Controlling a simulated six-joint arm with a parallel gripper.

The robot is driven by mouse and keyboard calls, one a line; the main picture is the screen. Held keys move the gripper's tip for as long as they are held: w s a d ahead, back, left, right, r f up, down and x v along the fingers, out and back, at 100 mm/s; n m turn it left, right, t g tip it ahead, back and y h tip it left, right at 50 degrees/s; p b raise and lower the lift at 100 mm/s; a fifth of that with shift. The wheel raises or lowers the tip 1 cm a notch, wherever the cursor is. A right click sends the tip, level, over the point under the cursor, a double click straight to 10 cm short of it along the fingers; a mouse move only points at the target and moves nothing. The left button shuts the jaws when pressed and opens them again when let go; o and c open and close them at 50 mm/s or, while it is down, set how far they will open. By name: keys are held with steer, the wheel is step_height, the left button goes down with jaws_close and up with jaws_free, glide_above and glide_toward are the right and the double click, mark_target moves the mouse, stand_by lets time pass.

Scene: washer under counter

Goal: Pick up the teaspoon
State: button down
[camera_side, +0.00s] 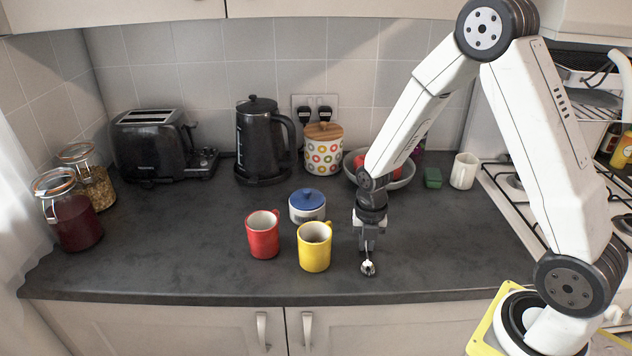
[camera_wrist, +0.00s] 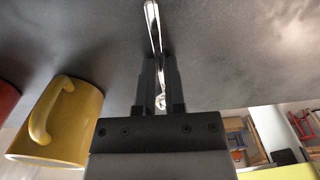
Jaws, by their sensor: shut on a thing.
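The teaspoon (camera_side: 367,266) is a small shiny metal spoon at the front of the dark counter, right of the yellow mug. In the wrist view the teaspoon (camera_wrist: 153,24) runs up from between the fingers to the top edge of the picture. My gripper (camera_side: 368,250) points down over the counter, low near its front part. In the wrist view my gripper (camera_wrist: 158,70) is shut on the teaspoon. I cannot tell whether the spoon touches the counter.
A yellow mug (camera_side: 314,247) and a red mug (camera_side: 263,236) stand left of my gripper. A blue-lidded pot (camera_side: 307,205) is behind them. A bowl (camera_side: 397,176) and a white mug (camera_side: 464,171) stand farther back. The counter (camera_side: 440,255) right of my gripper is clear.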

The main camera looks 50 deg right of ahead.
mark_target(366, 246)
steer(key=shift+r, duration=0.1)
step_height(366, 246, up, 10)
stand_by(0.9)
steer(key=shift+a, duration=0.2)
stand_by(0.5)
steer(key=w+a+r+m+g+h, duration=0.3)
steer(key=w+a+r+m+h, duration=0.4)
steer(key=h, duration=0.6)
steer(key=shift+a+r+m+g+h, duration=0.3)
steer(key=shift+a+r+m, duration=0.85)
steer(key=shift+r, duration=0.75)
steer(key=shift+w+f, duration=0.1)
steer(key=shift+f, duration=0.05)
